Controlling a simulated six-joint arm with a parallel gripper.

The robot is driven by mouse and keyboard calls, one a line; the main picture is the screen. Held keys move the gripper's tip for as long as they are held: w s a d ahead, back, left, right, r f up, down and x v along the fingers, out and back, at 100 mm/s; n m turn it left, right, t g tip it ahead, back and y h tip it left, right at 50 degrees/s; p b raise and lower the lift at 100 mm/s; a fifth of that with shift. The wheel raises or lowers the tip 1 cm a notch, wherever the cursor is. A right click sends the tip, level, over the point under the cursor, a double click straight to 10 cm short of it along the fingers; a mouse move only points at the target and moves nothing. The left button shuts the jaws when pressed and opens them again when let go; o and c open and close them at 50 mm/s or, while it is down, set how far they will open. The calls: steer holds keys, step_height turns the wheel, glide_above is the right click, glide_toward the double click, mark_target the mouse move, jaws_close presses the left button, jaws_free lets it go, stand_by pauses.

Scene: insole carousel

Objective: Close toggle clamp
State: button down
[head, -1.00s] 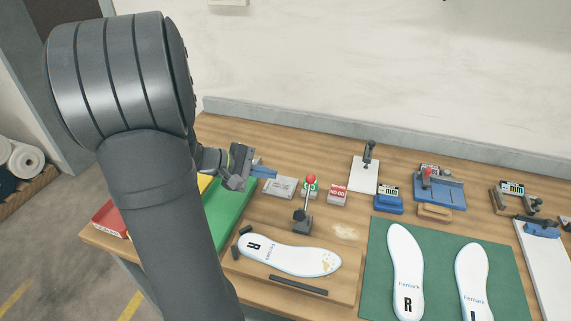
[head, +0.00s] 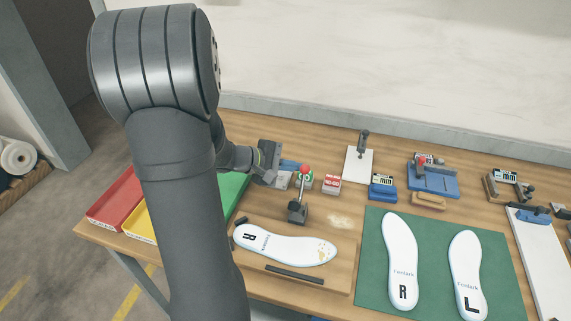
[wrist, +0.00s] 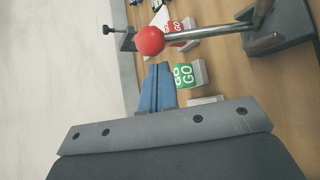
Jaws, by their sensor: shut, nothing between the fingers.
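The toggle clamp (head: 298,211) stands on the wooden fixture board. Its lever rises upright to a red ball knob (head: 305,169). The knob also shows large in the wrist view (wrist: 150,40), on a metal rod that runs to the clamp base at the upper right. My gripper (head: 291,164) is just left of the knob, with its blue fingers shut and empty. In the wrist view the blue fingers (wrist: 157,88) point toward the knob, and a gap seems to remain between them. A white insole marked R (head: 285,246) lies on the board in front of the clamp.
A green GO block (wrist: 187,75) and a red NO-GO block (head: 331,184) stand behind the clamp. A green mat (head: 433,270) with two insoles lies to the right. Red (head: 115,197) and yellow trays are at the left. Gauges stand along the back right.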

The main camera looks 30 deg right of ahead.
steer(key=shift+s+a+r, duration=0.15)
steer(key=shift+s+r, duration=0.2)
steer(key=shift+s, duration=0.1)
steer(key=shift+s+a+r+h, duration=0.1)
steer(key=shift+s+a+h, duration=0.1)
steer(key=shift+h, duration=0.1)
